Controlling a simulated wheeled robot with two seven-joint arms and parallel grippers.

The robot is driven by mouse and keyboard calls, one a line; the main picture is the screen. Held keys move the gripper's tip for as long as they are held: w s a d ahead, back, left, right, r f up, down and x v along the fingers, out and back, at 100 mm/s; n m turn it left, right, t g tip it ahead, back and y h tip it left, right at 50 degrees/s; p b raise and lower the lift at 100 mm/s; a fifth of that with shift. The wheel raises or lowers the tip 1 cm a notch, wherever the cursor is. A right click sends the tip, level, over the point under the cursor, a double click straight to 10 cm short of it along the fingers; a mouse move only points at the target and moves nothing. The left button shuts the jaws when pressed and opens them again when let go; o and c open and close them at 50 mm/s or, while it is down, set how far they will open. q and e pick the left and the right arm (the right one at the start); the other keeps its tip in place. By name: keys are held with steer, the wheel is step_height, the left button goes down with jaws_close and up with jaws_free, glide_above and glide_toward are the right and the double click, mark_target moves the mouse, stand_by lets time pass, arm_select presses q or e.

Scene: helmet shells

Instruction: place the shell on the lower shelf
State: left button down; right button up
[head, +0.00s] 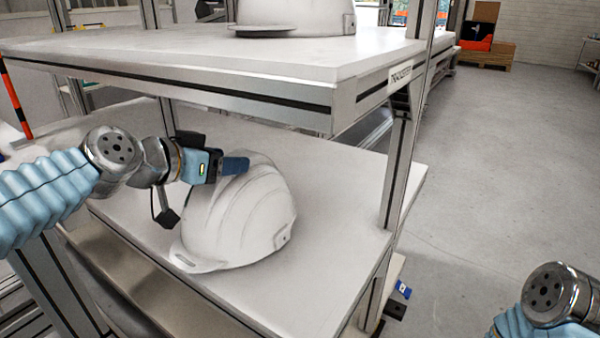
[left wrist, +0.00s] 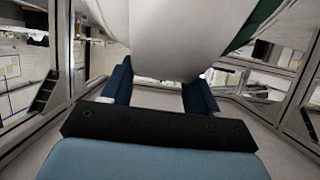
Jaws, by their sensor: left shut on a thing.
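A white helmet shell (head: 240,215) is at the lower shelf (head: 335,200), under the upper shelf. It is tilted, with its brim toward the front left. My left gripper (head: 232,168) reaches in from the left and is shut on the shell's upper edge. In the left wrist view the shell (left wrist: 185,35) fills the top middle, between the two blue fingers of the gripper (left wrist: 160,90). I cannot tell whether the shell's underside fully touches the shelf. Part of my right arm shows at the lower right, but its gripper is out of view.
Another white shell (head: 295,15) stands on the upper shelf (head: 200,52), whose front edge overhangs the lower shelf. A metal post (head: 398,165) stands at the right corner. The lower shelf is bare right of the held shell. Open grey floor (head: 500,150) lies to the right.

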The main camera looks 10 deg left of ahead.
arm_select(q)
steer(key=w+r+p+x, duration=0.1)
steer(key=r+p+x, duration=0.2)
steer(key=x, duration=1.4)
steer(key=shift+w+d, duration=0.3)
steer(key=shift+d, duration=0.1)
steer(key=shift+f, duration=0.1)
steer(key=shift+c, duration=1.4)
jaws_free()
